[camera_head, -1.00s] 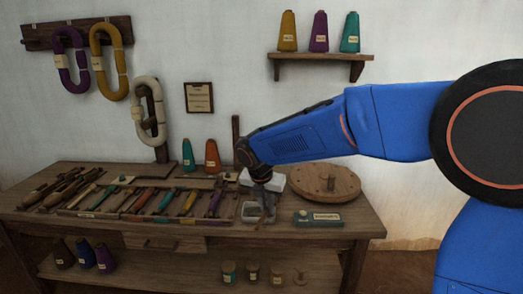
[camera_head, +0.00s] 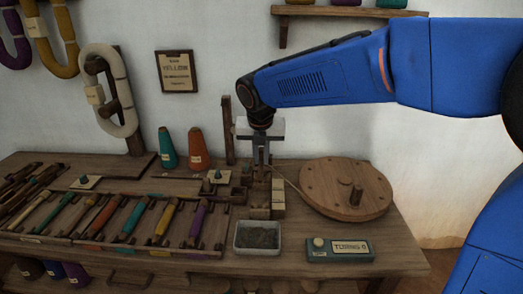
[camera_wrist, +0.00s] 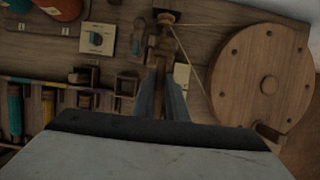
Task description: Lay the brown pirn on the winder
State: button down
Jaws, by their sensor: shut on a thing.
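My gripper (camera_head: 262,160) points straight down over the winder and is shut on a brown thing, taken to be the brown pirn (camera_wrist: 159,75). It is mostly hidden by the fingers and dim, so its exact outline is unclear. The winder's small wooden head (camera_head: 260,200) stands directly below the fingers in the head view. Its large round wooden wheel (camera_head: 322,201) is to the right, joined to the head by a cord. The wheel also shows in the wrist view (camera_wrist: 250,85). I cannot tell whether the pirn touches the winder.
A grey tray (camera_head: 257,250) sits in front of the winder, beside a green counter box (camera_head: 340,250). A rack (camera_head: 110,247) of several coloured pirns lies left. Teal (camera_head: 167,148) and orange (camera_head: 197,150) cones stand behind, near an upright wooden post (camera_head: 228,130).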

jog(key=shift+f, duration=4.6)
jog(key=c, duration=1.4)
grip_release()
jog(key=shift+o, duration=0.2)
jog(key=shift+r, duration=4.05)
